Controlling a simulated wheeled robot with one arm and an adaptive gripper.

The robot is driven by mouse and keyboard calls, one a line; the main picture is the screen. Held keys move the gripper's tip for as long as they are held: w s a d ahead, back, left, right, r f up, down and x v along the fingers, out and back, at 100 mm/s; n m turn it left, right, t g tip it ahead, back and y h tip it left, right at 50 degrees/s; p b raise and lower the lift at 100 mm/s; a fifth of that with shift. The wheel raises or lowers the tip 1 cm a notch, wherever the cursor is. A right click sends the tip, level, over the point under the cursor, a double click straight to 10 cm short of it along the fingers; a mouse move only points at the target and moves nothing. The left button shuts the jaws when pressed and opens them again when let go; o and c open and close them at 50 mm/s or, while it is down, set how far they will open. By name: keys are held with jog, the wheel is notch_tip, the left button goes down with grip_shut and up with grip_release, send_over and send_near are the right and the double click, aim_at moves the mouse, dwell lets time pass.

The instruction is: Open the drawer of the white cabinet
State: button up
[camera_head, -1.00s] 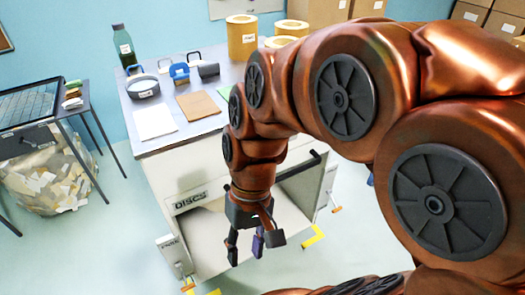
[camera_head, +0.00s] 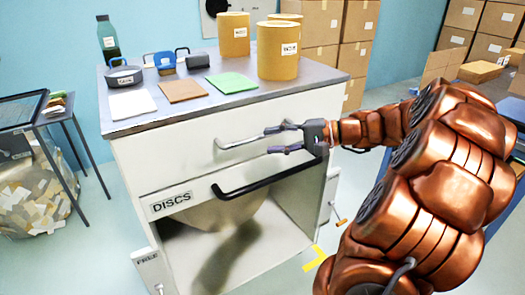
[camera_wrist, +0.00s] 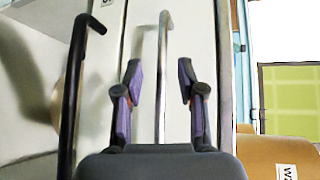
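The white cabinet (camera_head: 137,168) stands in the middle of the head view with a grey top. Its upper drawer front (camera_head: 185,145) is flush with the cabinet and carries a silver bar handle (camera_head: 240,141). My gripper (camera_head: 278,138) is open at the right end of this handle. In the wrist view the silver handle (camera_wrist: 163,75) runs between the two spread fingers of my gripper (camera_wrist: 162,90), with a gap on each side. Below, a black handle (camera_head: 255,181) sits above an open compartment labelled DISCS (camera_head: 171,202).
Yellow rolls (camera_head: 277,52), a white sheet (camera_head: 132,104), a brown sheet (camera_head: 183,91), a green sheet (camera_head: 231,82) and a pan (camera_head: 124,77) are on the cabinet top. Cardboard boxes (camera_head: 358,30) stand behind.

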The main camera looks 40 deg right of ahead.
aim_at(265, 137)
jog(key=d+m+t, duration=0.1)
jog(key=d+t, duration=0.1)
jog(key=d, duration=0.3)
jog(key=shift+f+b+x, duration=0.2)
jog(key=shift+b+x, duration=0.1)
jog(key=shift+x, duration=1.6)
jog(key=shift+f+b+x, duration=0.15)
jog(key=shift+b+x, duration=0.15)
jog(key=shift+x, duration=1.65)
jog(key=shift+s, duration=0.2)
jog(key=shift+c, duration=0.2)
grip_shut()
jog(key=shift+a, duration=0.1)
